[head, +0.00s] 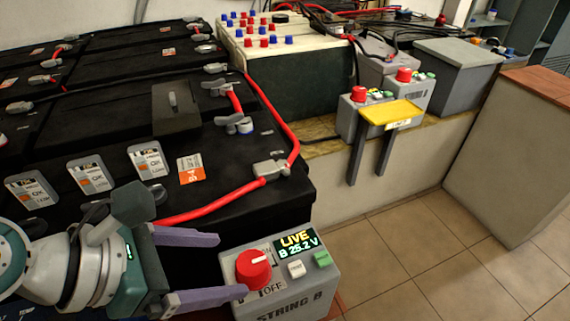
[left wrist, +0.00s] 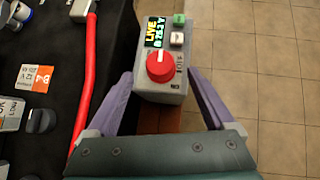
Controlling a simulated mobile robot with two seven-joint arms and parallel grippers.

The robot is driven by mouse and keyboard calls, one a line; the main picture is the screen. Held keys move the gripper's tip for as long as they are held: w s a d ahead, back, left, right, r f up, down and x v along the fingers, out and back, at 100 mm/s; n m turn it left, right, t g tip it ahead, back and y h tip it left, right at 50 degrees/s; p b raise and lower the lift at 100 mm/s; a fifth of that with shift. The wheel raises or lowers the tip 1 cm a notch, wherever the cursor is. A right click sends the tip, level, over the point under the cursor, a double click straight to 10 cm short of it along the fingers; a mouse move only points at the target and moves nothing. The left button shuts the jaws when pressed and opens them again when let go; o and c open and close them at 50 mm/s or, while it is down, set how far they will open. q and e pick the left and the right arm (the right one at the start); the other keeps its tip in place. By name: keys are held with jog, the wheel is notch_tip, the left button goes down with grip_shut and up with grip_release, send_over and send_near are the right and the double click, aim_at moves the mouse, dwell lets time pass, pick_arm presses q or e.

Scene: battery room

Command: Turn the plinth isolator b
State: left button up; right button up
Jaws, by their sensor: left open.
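The plinth isolator b is a grey box (head: 285,290) marked STRING B, at the bottom middle of the head view. It carries a red rotary knob (head: 253,268) with a white pointer mark, and an OFF label beside it. Its display (head: 296,241) reads LIVE, B 25.2 V. My left gripper (head: 232,266) is open, its purple fingers beside the box near the knob. In the left wrist view the red knob (left wrist: 160,65) lies ahead between the open fingers, which hold nothing. My right gripper is not in view.
Black batteries (head: 120,110) with red cables fill the left. A white button (head: 296,268) and green button (head: 322,259) sit on the box. Other grey boxes with red knobs (head: 359,94) stand on a ledge behind. The tiled floor (head: 400,250) at right is clear.

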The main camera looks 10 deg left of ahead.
aim_at(250, 263)
pick_arm(q)
jog(key=b+x, duration=0.3)
jog(key=x, duration=0.4)
jog(key=shift+c, duration=0.2)
jog(key=c, duration=1.3)
